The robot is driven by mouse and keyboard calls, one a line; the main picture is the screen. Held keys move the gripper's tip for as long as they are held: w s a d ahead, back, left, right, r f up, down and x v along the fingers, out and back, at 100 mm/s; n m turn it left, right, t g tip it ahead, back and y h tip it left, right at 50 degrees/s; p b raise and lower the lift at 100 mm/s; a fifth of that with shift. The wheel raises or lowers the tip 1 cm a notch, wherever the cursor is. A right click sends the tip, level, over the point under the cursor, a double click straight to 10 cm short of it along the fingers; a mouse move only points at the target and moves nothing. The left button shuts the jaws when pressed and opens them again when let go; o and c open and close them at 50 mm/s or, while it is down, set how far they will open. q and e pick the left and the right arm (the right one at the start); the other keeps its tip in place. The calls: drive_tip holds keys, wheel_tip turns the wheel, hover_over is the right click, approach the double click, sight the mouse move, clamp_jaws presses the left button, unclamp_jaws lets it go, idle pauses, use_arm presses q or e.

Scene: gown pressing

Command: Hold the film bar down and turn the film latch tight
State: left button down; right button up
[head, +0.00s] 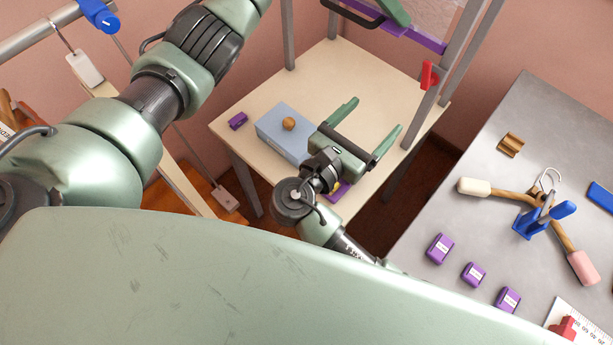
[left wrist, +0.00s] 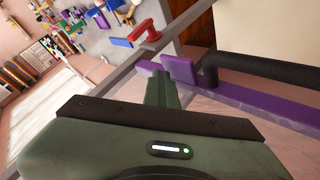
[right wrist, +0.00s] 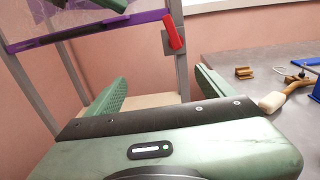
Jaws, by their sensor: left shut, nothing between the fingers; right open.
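The film bar (head: 425,40) is purple with a black handle (head: 352,12), high between grey posts; it also shows in the left wrist view (left wrist: 255,104) and right wrist view (right wrist: 90,32). My left gripper (left wrist: 160,85) is shut and empty, its fingertips at the bar beside a purple tab (left wrist: 180,70); I cannot tell if they touch. The red film latch (head: 428,75) stands nearly upright on a post right of the bar; it also shows in the right wrist view (right wrist: 173,32). My right gripper (head: 366,126) is open and empty, below and left of the latch.
A cream table (head: 335,68) below holds a blue-grey box (head: 278,135) and a purple block (head: 238,121). A grey metal table (head: 480,160) on the right carries purple boxes, a blue stand (head: 530,222) and wooden-handled tools. A gap separates the tables.

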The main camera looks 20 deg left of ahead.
drive_tip(key=s+a+f+n+g+y, duration=0.1)
drive_tip(key=s+a+f+y, duration=0.1)
drive_tip(key=f, duration=0.3)
drive_tip(key=s+a+f+n+g+y, duration=0.1)
drive_tip(key=s+a+f+g+y, duration=0.1)
drive_tip(key=s+a+f, duration=0.1)
drive_tip(key=s+a+f+g+y, duration=0.1)
drive_tip(key=s+a+f+y, duration=0.1)
drive_tip(key=a+f, duration=0.3)
wheel_tip(320, 180, down, 3)
drive_tip(key=shift+s+r+n+g, duration=0.1)
drive_tip(key=shift+s+n+g, duration=0.25)
drive_tip(key=shift+s, duration=0.4)
drive_tip(key=shift+c, duration=0.3)
